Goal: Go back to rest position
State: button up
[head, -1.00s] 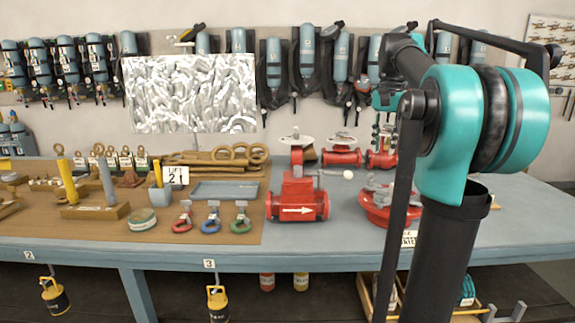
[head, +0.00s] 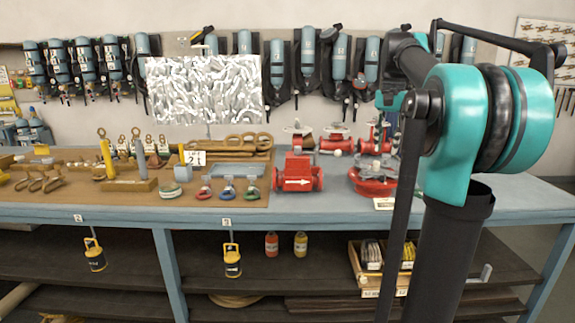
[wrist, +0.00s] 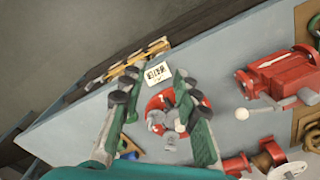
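My arm fills the right side of the head view, folded with its teal elbow high. My gripper shows in the wrist view (wrist: 154,84), with its two dark green padded fingers apart and nothing held between them. It points down over the bench. A red round flange (wrist: 160,101) lies below and beyond the fingers, partly hidden by them; it also shows in the head view (head: 371,184).
The blue-grey bench (head: 400,213) spans the view, with a red valve with a white arrow (head: 297,181), shackles and other gear on it. Air cylinders (head: 307,52) hang on the wall behind.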

jog(key=s+a+f+n+t, duration=0.1)
jog(key=s+a+f+n, duration=0.1)
jog(key=s+f, duration=0.5)
jog(key=s+a+f+n+t, duration=0.1)
jog(key=s+a+f+n, duration=0.2)
jog(key=f, duration=1.6)
jog(key=s+a+f+n+t, duration=0.2)
jog(key=s+a+f, duration=0.3)
jog(key=s+f, duration=0.7)
jog(key=shift+f+n, duration=0.6)
jog(key=shift+a, duration=0.1)
